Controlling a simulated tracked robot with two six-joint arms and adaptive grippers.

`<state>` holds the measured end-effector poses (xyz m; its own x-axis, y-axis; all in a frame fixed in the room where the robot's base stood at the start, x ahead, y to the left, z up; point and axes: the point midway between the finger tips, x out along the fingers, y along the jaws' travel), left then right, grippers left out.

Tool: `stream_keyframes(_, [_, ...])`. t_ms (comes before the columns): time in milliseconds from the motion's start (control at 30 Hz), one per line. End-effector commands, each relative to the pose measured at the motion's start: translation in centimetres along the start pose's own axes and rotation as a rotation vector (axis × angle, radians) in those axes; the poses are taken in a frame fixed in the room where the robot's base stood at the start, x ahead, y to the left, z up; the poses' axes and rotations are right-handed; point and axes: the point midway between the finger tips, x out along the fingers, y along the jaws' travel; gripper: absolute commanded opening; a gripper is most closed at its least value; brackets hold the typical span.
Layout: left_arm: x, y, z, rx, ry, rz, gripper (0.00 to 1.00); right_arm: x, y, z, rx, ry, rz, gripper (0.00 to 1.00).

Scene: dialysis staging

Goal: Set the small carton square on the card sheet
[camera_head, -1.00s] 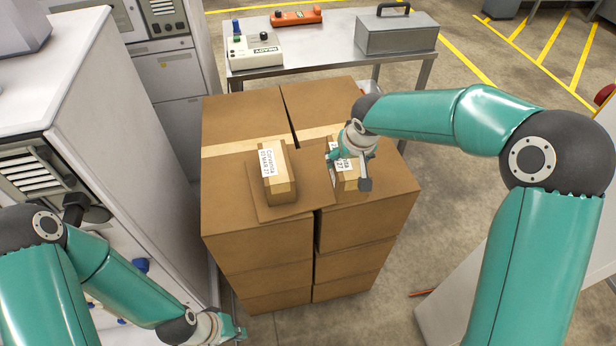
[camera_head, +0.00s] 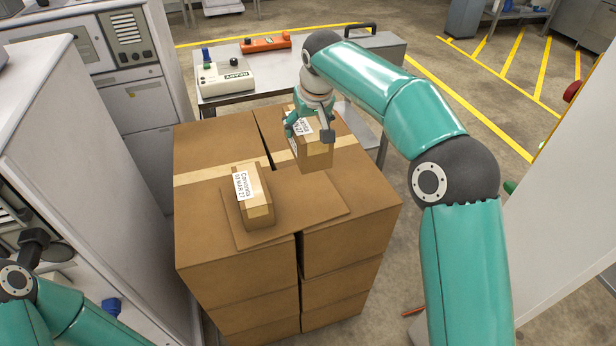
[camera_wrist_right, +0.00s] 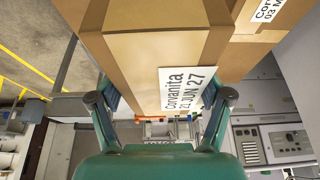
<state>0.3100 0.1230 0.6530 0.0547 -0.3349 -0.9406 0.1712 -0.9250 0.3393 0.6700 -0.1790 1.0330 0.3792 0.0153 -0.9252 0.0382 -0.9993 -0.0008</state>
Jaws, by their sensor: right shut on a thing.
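The carton appears raised over the far right part of the box stack, behind the card sheet. The brown card sheet (camera_head: 315,207) lies on the stack, across the gap between the boxes. A second small carton (camera_head: 259,212), labelled 03 MAR 27, rests on the sheet's left part. The right part of the sheet is bare. My left gripper is out of view.
The stack of large boxes (camera_head: 225,265) stands in the middle. Behind it, a metal table (camera_head: 215,104) carries a white READY device (camera_head: 224,80), an orange tool (camera_head: 265,43) and a grey case. White cabinets (camera_head: 95,160) stand close on the left.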

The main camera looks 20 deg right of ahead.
Motion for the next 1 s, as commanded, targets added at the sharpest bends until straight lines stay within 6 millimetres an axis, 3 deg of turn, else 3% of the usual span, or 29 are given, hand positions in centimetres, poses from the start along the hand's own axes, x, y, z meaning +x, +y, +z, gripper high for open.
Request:
stream_keyframes(100, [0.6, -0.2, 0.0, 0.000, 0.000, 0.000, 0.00, 3.1, 0.1, 1.4, 0.000, -0.001, 0.000, 0.26])
stream_keyframes(300, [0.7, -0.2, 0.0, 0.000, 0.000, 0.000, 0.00, 7.2, 0.1, 3.0, 0.002, 0.001, 0.001, 0.26])
stream_keyframes(567, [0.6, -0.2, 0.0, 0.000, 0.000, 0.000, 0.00, 9.3, 0.2, 3.8, 0.003, 0.004, 0.002, 0.26])
stream_keyframes(800, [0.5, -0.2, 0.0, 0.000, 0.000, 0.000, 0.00, 12.2, 0.2, 5.0, 0.002, 0.002, 0.002, 0.26])
stream_keyframes(1000, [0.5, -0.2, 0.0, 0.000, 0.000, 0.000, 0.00, 13.0, 0.2, 5.3, 0.004, 0.006, 0.001, 0.26])
